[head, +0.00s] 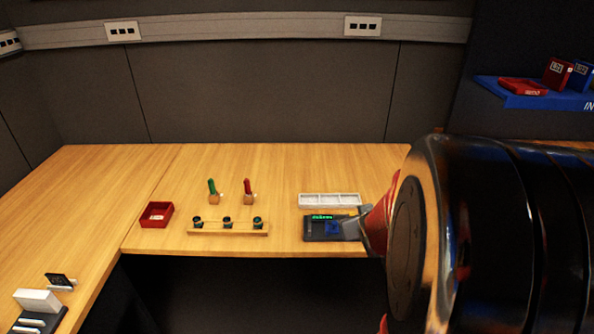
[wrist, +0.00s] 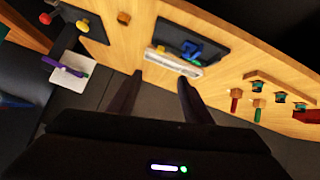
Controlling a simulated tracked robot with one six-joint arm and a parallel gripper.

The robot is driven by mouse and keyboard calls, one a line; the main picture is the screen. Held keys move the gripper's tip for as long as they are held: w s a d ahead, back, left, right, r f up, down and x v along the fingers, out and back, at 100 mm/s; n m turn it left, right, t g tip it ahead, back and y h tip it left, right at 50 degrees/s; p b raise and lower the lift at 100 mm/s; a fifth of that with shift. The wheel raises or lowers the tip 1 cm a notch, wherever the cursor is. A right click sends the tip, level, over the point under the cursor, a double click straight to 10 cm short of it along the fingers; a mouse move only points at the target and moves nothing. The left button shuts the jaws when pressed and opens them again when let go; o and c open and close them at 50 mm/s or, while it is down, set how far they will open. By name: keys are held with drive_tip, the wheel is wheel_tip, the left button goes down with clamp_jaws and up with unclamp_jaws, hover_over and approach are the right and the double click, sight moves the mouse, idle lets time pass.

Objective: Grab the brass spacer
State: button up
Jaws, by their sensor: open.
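A small golden-brown block (wrist: 124,17) stands on the wooden bench in the wrist view. A smaller yellow piece (wrist: 161,49) lies by one end of the white compartment tray (wrist: 176,63). Either could be the brass spacer; I cannot tell which. My gripper (wrist: 160,80) is open, with nothing between its two dark fingers, and they point toward the tray side of the bench. The dark panel (wrist: 191,46) with blue and green parts lies beyond the tray. In the head view this panel (head: 318,229) is partly hidden by my arm, and no brass piece is clear.
A wooden rack (head: 228,229) holds several dark round parts. Green-handled (head: 212,191) and red-handled (head: 248,191) tools stand behind it. A red bin (head: 156,215) is left of the rack. The bench between bin and tools is mostly clear. A blue shelf (head: 540,98) is at right.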

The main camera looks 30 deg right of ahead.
drive_tip(key=s+d+f+m+t+h, duration=0.1)
drive_tip(key=s+d+f+m+t, duration=0.1)
drive_tip(key=s+d+f, duration=0.7)
drive_tip(key=shift+d+f+t, duration=0.5)
drive_tip(key=shift+d, duration=0.45)
drive_tip(key=shift+w, duration=0.1)
drive_tip(key=shift+x, duration=4.3)
drive_tip(key=shift+x, duration=2.6)
drive_tip(key=shift+a, duration=0.1)
drive_tip(key=shift+c, duration=0.3)
